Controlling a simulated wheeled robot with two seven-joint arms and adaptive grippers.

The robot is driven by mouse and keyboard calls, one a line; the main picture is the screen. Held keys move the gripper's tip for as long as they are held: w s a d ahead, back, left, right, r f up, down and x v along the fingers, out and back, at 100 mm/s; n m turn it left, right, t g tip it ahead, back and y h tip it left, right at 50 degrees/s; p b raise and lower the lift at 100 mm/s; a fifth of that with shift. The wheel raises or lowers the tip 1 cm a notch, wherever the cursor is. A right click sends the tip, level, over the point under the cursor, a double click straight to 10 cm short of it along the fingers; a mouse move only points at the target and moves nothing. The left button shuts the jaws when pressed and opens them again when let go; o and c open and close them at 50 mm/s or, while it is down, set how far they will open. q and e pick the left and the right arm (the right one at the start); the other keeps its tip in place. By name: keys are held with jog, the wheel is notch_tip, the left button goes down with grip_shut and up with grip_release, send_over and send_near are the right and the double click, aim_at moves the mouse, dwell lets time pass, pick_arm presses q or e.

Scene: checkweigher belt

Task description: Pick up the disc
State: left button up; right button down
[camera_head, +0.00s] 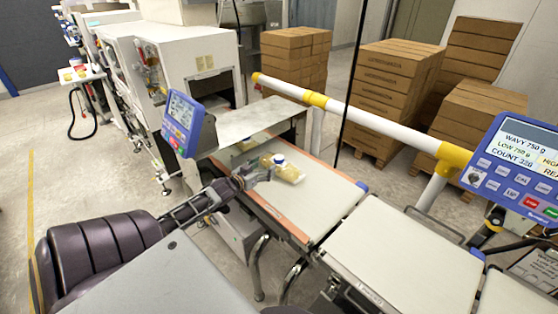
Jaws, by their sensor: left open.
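My left gripper (262,176) reaches in from the left over the near edge of the belt. I cannot clearly make out a disc; the things on the tray are too small to tell apart. My right gripper is not in view.
The pale belt (315,205) is clear to the right of the tray. A metal cover (250,125) stands over its far end. A blue display (183,123) stands left, another (515,170) right. A white rail (375,122) runs behind the belt. Stacked cartons (390,85) stand beyond.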

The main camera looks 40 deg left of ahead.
aim_at(276, 160)
pick_arm(q)
jog(key=shift+x, duration=2.25)
jog(key=shift+w, duration=0.1)
jog(key=shift+x, duration=2.4)
jog(key=shift+f, duration=0.15)
